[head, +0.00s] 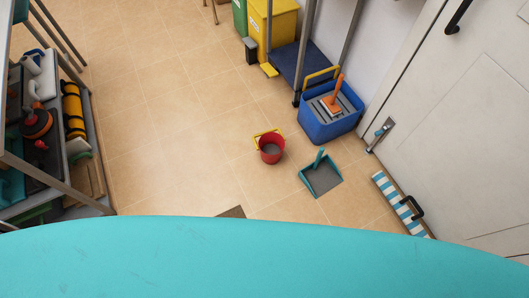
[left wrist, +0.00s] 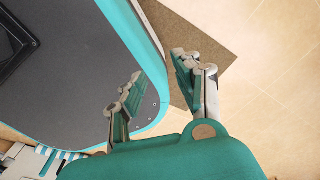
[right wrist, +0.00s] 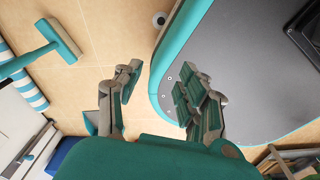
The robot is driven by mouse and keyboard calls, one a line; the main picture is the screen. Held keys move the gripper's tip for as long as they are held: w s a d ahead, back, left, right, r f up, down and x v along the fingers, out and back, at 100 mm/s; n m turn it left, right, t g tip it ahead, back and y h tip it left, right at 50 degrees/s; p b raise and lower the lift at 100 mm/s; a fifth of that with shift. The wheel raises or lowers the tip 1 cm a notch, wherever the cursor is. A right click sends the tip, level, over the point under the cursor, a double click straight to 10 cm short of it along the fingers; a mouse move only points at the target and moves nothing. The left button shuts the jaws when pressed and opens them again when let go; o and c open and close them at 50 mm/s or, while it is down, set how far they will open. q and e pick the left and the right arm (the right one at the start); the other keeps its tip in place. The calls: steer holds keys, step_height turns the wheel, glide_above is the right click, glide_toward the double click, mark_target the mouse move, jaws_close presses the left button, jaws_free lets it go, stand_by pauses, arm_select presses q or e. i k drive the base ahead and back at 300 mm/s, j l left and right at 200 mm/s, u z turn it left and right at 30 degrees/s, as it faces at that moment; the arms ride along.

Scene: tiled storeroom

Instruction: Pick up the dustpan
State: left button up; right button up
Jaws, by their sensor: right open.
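The dustpan (head: 323,179) lies on the tiled floor in the head view, a grey pan with teal edges and a teal handle pointing up. A small blue-grey piece at the left of the right wrist view (right wrist: 91,123) may be part of it, mostly hidden by my finger. My right gripper (right wrist: 160,68) is open and empty, its fingers apart beside my teal-edged base. My left gripper (left wrist: 158,67) is open and empty, also beside my base. Neither gripper shows in the head view.
A red bucket (head: 271,154) stands left of the dustpan, and a blue bin (head: 325,127) behind it. A striped rolled item (head: 397,205) lies by the white door (head: 465,110). A loaded shelf (head: 97,185) stands left. The middle floor is clear.

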mark_target(321, 176)
steer(key=k+j, duration=0.25)
steer(key=k, duration=0.2)
steer(key=k+j, duration=0.3)
steer(key=k, duration=0.15)
